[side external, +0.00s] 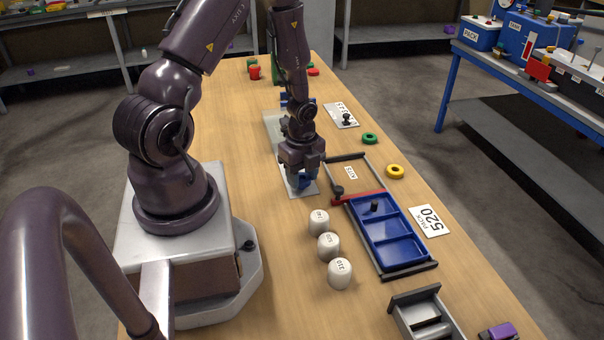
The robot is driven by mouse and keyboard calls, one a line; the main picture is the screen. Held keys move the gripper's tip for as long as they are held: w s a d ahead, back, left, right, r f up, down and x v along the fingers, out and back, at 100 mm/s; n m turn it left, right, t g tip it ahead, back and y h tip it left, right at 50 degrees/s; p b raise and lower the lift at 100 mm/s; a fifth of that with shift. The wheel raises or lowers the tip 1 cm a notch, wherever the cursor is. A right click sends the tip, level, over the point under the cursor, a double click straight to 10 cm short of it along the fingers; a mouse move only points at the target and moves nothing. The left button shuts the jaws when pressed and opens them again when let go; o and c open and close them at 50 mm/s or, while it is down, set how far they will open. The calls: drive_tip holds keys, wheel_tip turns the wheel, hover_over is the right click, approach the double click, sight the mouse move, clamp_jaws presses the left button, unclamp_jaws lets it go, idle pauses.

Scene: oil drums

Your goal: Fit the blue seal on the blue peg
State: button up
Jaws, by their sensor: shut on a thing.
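My gripper (302,178) points down over a small white plate (313,189) near the middle of the table. It is shut on a blue piece (305,183), which looks like the blue seal; the fingers hide much of it. The seal is at or just above the plate, and I cannot tell whether it touches. No blue peg shows clearly; the gripper may hide it. A green ring (370,138) and a yellow ring (395,171) lie on the table to the right.
A blue compartment tray (387,228) in a dark frame lies to the right. Several white labelled cylinders (328,245) stand in front of the gripper. A grey box (425,314) is at the front right. A labelled plate with a black knob (341,116) lies behind.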

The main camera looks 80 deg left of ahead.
drive_tip(key=shift+f, duration=0.75)
idle(0.6)
drive_tip(key=o, duration=1.4)
drive_tip(key=shift+o, duration=0.2)
drive_tip(key=shift+r, duration=0.1)
drive_tip(key=shift+r, duration=2.75)
